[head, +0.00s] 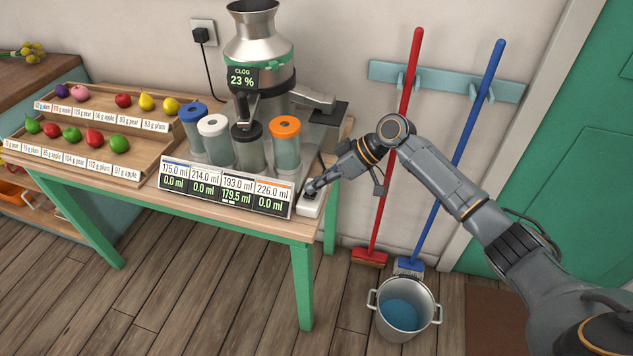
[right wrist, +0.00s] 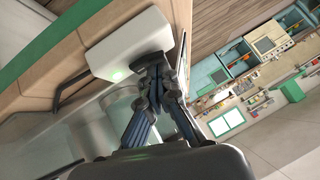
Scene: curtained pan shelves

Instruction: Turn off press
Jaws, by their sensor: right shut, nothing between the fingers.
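The press (head: 258,50) is a steel machine at the back of the table, with a display reading "CLOG 23 %". A white switch box (head: 309,205) sits at the table's front right corner; in the right wrist view the white box (right wrist: 130,45) shows a lit green light. My right gripper (head: 311,191) is shut and empty, its fingertips at the top of the box. In the right wrist view the closed fingers (right wrist: 153,64) overlap the box's edge; I cannot tell whether they touch it. My left gripper is not in view.
Jars with blue (head: 193,113), white (head: 213,125), black (head: 247,131) and orange (head: 285,126) lids stand before the press, behind a volume display (head: 222,187). Fruit trays (head: 150,150) are left. A red broom (head: 402,110), a blue broom (head: 478,110) and a bucket (head: 432,318) stand right.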

